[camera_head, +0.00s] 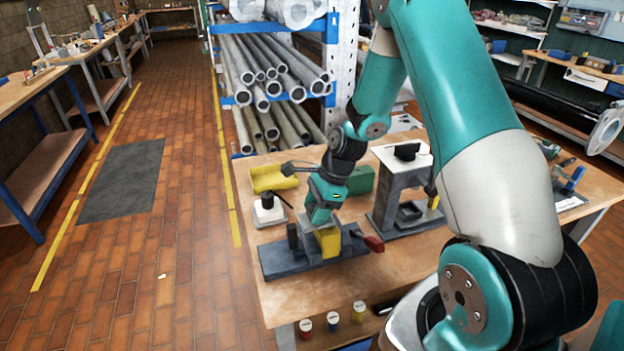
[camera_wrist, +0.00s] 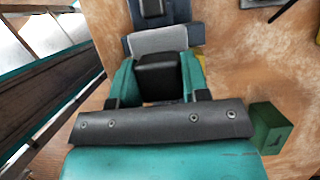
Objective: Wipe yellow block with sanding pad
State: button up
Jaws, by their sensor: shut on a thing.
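The yellow block (camera_head: 328,242) sits upright in a grey vise (camera_head: 276,262) on the wooden bench. A sliver of yellow also shows in the wrist view (camera_wrist: 199,52), beside a grey piece. My gripper (camera_head: 319,216) points down just above the yellow block. In the wrist view its teal fingers (camera_wrist: 160,80) are shut on a dark block-shaped piece, which appears to be the sanding pad (camera_wrist: 158,75). The pad's underside is hidden, so I cannot tell whether it touches the yellow block.
A red-tipped vise handle (camera_head: 374,244) sticks out at the right. A grey press-like stand (camera_head: 385,215) is close by on the right. A yellow tray (camera_head: 270,178), a green box (camera_head: 361,180) and a small white container (camera_head: 268,212) stand behind. The bench front is clear.

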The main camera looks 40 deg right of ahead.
notch_tip(320, 180, up, 2)
jog(key=shift+d+r+p, duration=0.1)
jog(key=shift+r+p, duration=0.15)
jog(key=shift+p, duration=0.05)
notch_tip(320, 180, up, 5)
jog(key=p, duration=0.5)
jog(key=shift+r, duration=0.1)
jog(key=p, duration=0.3)
jog(key=shift+r, duration=0.4)
jog(key=p, duration=0.2)
jog(key=shift+p, duration=0.4)
